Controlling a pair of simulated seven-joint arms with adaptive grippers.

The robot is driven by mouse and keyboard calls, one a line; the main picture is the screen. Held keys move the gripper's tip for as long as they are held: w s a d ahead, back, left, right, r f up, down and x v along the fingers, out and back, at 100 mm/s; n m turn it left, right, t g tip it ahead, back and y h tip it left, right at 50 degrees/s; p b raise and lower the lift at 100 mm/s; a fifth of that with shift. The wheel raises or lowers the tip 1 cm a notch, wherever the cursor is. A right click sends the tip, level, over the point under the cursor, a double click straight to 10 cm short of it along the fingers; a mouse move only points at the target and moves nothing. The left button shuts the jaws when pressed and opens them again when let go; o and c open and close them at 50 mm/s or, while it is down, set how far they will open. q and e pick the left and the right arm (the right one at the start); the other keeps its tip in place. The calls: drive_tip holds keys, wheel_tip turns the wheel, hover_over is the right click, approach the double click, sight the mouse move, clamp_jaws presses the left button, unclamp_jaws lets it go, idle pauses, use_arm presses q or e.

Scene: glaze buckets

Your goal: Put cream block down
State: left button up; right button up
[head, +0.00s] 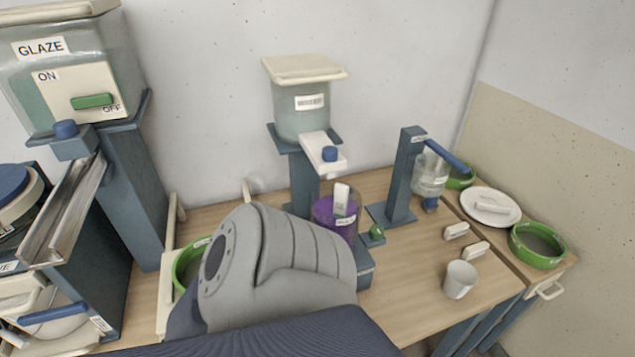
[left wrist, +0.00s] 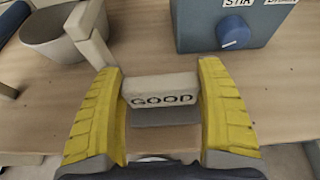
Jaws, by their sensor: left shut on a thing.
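My left gripper (left wrist: 160,78) shows in the left wrist view with its two yellow fingers on either side of a cream block (left wrist: 161,92). The block is marked GOOD and the gripper is shut on it. A grey patch shows just below the block, over the wooden table (left wrist: 277,92); I cannot tell whether the block touches the table. In the head view a grey arm link of mine fills the lower middle, and the left gripper and held block are not visible. My right gripper is in neither view.
Two small cream blocks (head: 456,231) (head: 475,249) and a white cup (head: 460,279) stand on the table at right. A purple-filled clear vessel (head: 323,211) stands mid-table. In the wrist view, a blue-grey box (left wrist: 195,28) marked STIR and a pale bowl (left wrist: 50,42) lie beyond the block.

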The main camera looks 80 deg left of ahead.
use_arm(q)
drive_tip(key=shift+f, duration=0.8)
drive_tip(key=o, duration=1.2)
drive_tip(key=shift+v, duration=2)
